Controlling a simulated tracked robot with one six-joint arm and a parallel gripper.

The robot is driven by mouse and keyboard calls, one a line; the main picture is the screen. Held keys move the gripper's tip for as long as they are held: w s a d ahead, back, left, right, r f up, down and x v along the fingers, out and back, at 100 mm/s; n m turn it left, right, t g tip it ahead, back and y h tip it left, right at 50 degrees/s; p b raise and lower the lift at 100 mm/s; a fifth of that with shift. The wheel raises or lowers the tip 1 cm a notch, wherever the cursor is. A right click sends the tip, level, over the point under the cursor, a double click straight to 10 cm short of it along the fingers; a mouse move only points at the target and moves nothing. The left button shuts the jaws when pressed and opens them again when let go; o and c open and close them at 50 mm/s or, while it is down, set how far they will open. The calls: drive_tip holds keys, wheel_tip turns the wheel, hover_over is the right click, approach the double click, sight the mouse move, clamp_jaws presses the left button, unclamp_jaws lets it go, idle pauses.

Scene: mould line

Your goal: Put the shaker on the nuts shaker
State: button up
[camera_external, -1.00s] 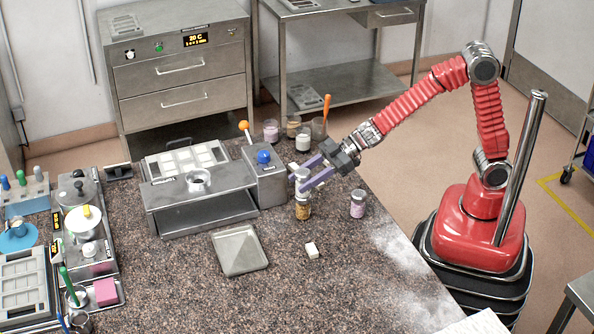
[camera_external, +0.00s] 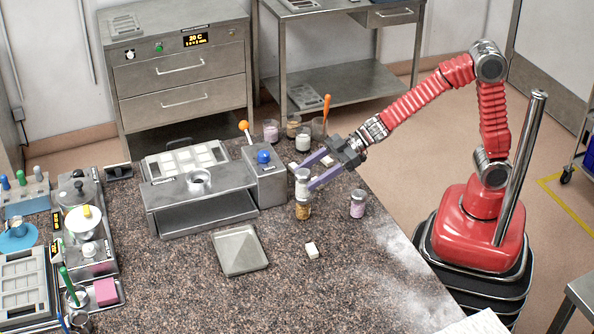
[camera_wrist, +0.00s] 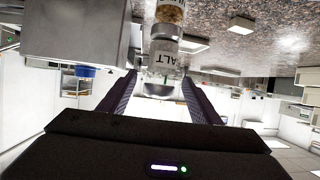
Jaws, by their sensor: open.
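The shaker (camera_external: 302,184), a clear jar with pale contents, stands upright on the lid of the nuts shaker (camera_external: 303,212), which holds brown-yellow nuts and stands on the counter. In the upside-down wrist view, the shaker (camera_wrist: 163,62) shows a label reading "ALT", and the nuts shaker (camera_wrist: 170,12) is partly cut off at the top edge. My gripper (camera_external: 307,174) is open, its purple fingers reaching from the upper right to either side of the shaker. In the wrist view, my gripper (camera_wrist: 159,76) shows gaps between both fingers and the shaker.
A jar with purple contents (camera_external: 357,205) stands to the right. A steel box with a blue knob (camera_external: 266,175) is close on the left. A small white block (camera_external: 312,250) and a grey tray (camera_external: 240,251) lie in front. Several jars stand behind.

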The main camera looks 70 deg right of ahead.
drive_tip(key=v, duration=0.9)
drive_tip(key=shift+s+d, duration=0.2)
drive_tip(key=shift+r, duration=0.1)
idle(0.5)
drive_tip(key=d+r+m+t+h, duration=0.35)
drive_tip(key=d+m+h, duration=0.45)
drive_tip(key=d, duration=1.3)
drive_tip(key=s+d+f+m+g+h, duration=0.1)
drive_tip(key=s+d+g+h, duration=0.25)
drive_tip(key=s+d, duration=0.3)
drive_tip(key=s+a+f+g, duration=0.1)
drive_tip(key=s, duration=0.5)
drive_tip(key=s+f+m+g+y, duration=0.1)
drive_tip(key=s+f+g, duration=0.1)
drive_tip(key=s, duration=0.5)
drive_tip(key=shift+a+f, duration=0.3)
drive_tip(key=shift+a, duration=0.1)
